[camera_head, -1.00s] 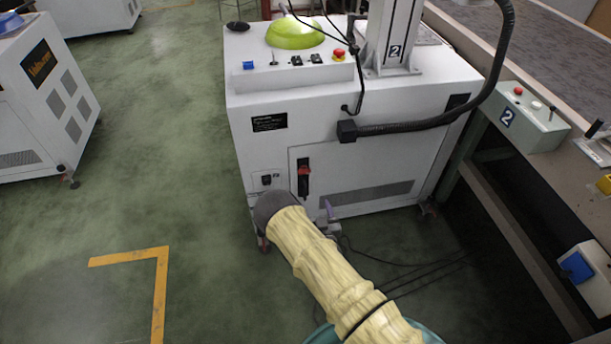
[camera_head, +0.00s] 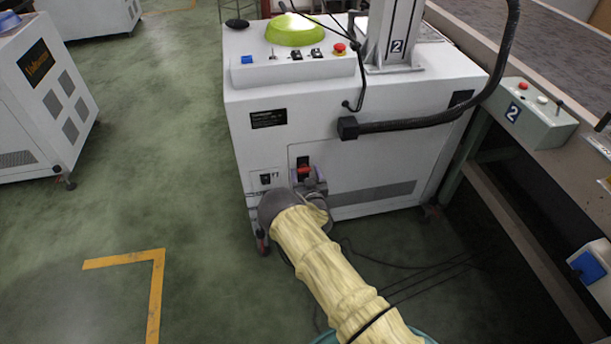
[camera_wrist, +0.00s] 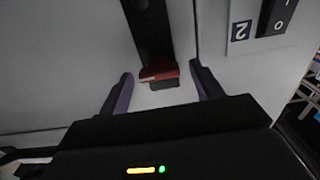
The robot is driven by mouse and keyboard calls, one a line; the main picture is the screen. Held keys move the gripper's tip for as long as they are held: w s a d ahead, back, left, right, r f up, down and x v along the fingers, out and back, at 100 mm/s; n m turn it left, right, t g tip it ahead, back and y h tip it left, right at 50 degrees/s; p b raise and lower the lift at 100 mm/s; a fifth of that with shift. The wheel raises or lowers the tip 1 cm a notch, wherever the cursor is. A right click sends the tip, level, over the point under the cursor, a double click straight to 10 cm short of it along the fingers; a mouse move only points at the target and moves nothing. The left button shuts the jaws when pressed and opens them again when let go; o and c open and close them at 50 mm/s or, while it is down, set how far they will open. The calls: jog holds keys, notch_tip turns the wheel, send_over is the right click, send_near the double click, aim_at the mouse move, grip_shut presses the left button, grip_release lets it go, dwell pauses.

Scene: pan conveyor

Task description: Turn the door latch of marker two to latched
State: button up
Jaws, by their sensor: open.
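The door latch is a red handle (camera_head: 304,170) on a black upright plate (camera_head: 303,161) on the front door of the white marker. A "2" label (camera_head: 397,46) is on the marker's column. In the wrist view the red handle (camera_wrist: 159,73) shows near the end of the black plate (camera_wrist: 146,27). My gripper (camera_head: 308,180) is at the door, close to the latch. In the wrist view my gripper (camera_wrist: 162,76) is open, with one purple-grey finger on each side of the red handle. Neither finger visibly touches it. My wrist hides the lower door in the head view.
A black hose (camera_head: 420,122) curves across the marker's upper front. A conveyor frame (camera_head: 520,165) stands at the right.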

jog(key=shift+c, duration=0.3)
jog(key=c, duration=0.9)
jog(key=shift+c, duration=0.2)
jog(key=shift+n, duration=0.3)
jog(key=n, duration=0.4)
jog(key=shift+a+b, duration=0.1)
jog(key=shift+b, duration=0.2)
jog(key=n+b, duration=0.1)
jog(key=n, duration=0.3)
jog(key=shift+a+f+n, duration=0.1)
jog(key=shift+f+n, duration=0.05)
jog(key=shift+n, duration=0.25)
jog(key=n+b, duration=0.2)
jog(key=n, duration=0.6)
jog(key=shift+s+f+n, duration=0.1)
jog(key=shift+f+n, duration=0.05)
jog(key=shift+n, duration=0.15)
